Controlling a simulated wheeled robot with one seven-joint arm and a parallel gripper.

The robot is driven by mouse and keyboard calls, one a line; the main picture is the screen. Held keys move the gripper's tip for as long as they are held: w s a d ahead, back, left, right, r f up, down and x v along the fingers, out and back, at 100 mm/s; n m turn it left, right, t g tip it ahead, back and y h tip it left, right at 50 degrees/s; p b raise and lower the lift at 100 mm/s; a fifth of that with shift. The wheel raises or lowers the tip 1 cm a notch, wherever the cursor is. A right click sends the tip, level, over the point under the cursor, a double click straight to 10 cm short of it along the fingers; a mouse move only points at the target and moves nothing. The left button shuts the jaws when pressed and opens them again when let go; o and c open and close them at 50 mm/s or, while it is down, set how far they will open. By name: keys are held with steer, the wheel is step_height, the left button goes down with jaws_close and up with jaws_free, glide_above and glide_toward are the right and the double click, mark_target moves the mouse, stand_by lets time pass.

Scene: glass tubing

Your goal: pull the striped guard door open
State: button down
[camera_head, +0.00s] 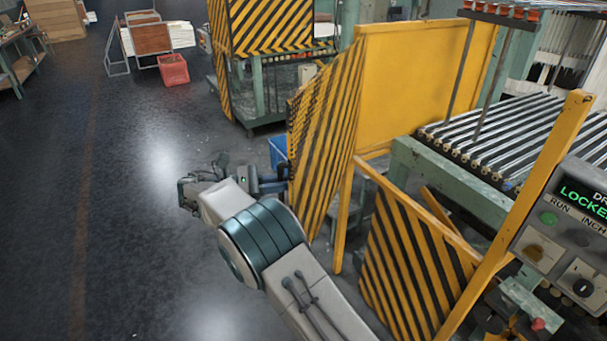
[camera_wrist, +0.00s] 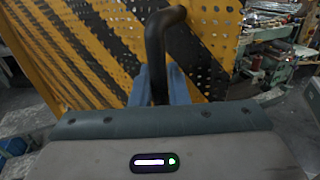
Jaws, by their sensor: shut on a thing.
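The striped guard door (camera_head: 326,145) is a yellow and black perforated panel in the middle of the head view. It stands at an angle to the plain yellow panel (camera_head: 420,75) beside it. In the wrist view the door (camera_wrist: 105,45) fills the upper left and middle. Its black bent handle (camera_wrist: 156,45) rises in front of the panel. My gripper (camera_head: 280,182) is at the door's left side in the head view. In the wrist view its blue fingers (camera_wrist: 160,88) are shut around the handle's lower part. The handle is hidden in the head view.
A lower striped panel (camera_head: 412,265) and yellow posts stand right of my arm. A control box (camera_head: 570,225) reads "LOCKE", cut off by the edge. A blue bin (camera_head: 278,150) stands behind my gripper, a red crate (camera_head: 173,69) farther back. The dark floor at left is clear.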

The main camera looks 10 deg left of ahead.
steer(key=shift+w+a+f+p, duration=0.1)
steer(key=shift+a+p, duration=0.1)
steer(key=shift+a, duration=0.35)
steer(key=shift+w+a+r+p, duration=0.1)
steer(key=shift+a+p, duration=0.15)
steer(key=shift+a, duration=0.3)
steer(key=shift+w+a+f+p, duration=0.1)
steer(key=shift+a+p, duration=0.1)
steer(key=shift+a, duration=0.35)
steer(key=c, duration=1.5)
jaws_free()
steer(key=shift+a, duration=0.15)
steer(key=shift+w, duration=0.1)
